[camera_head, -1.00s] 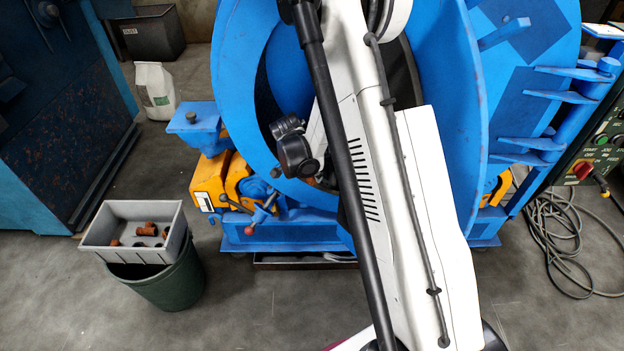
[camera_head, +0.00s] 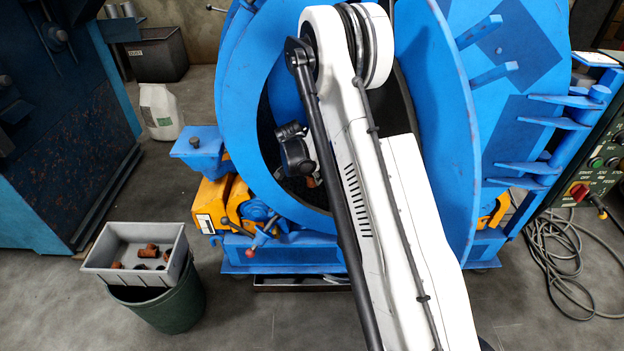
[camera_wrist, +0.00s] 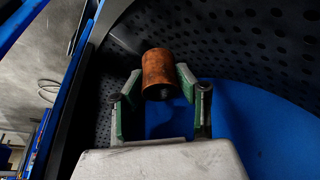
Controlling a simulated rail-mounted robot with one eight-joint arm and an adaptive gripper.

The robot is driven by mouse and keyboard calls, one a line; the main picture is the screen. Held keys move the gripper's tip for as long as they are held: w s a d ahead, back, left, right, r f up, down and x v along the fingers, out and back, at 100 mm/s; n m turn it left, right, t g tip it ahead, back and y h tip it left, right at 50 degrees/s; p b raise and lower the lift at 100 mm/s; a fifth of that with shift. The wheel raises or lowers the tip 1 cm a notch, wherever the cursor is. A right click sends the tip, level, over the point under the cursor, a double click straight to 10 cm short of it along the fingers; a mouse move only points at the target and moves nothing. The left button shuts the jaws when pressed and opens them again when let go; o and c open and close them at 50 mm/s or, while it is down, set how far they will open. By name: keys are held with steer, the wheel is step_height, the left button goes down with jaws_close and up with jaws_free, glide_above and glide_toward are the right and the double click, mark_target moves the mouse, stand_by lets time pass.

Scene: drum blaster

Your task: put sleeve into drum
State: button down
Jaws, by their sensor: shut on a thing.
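The sleeve (camera_wrist: 158,72) is a short rust-brown cylinder in the wrist view. My gripper (camera_wrist: 160,88) is shut on it, with green-padded fingers on either side. Perforated dark drum lining (camera_wrist: 225,35) lies behind the sleeve, with blue metal beneath. The sleeve is held in the air, apart from the lining as far as I can tell. In the head view the blue drum (camera_head: 240,110) stands open toward me, and my wrist is at its opening. My arm covers much of the opening, and the gripper is mostly hidden there.
A grey tray (camera_head: 98,268) with several rusty parts sits on a green bin (camera_head: 180,305) at left. The blue door (camera_head: 433,110) stands at the opening's right. A control panel (camera_head: 597,178) and coiled cables (camera_head: 560,245) are at right. A yellow motor (camera_head: 212,205) sits low left.

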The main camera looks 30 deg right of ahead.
steer(key=c, duration=1.1)
jaws_free()
steer(key=shift+c, duration=0.2)
steer(key=v, duration=1.2)
steer(key=shift+s, duration=0.1)
steer(key=s+a+r, duration=0.1)
steer(key=s+a, duration=0.5)
steer(key=s, duration=0.5)
steer(key=s+a+r, duration=0.2)
steer(key=s+a, duration=0.4)
steer(key=s, duration=0.5)
steer(key=shift+s+a, duration=0.2)
steer(key=shift+s, duration=0.2)
steer(key=shift+d, duration=0.1)
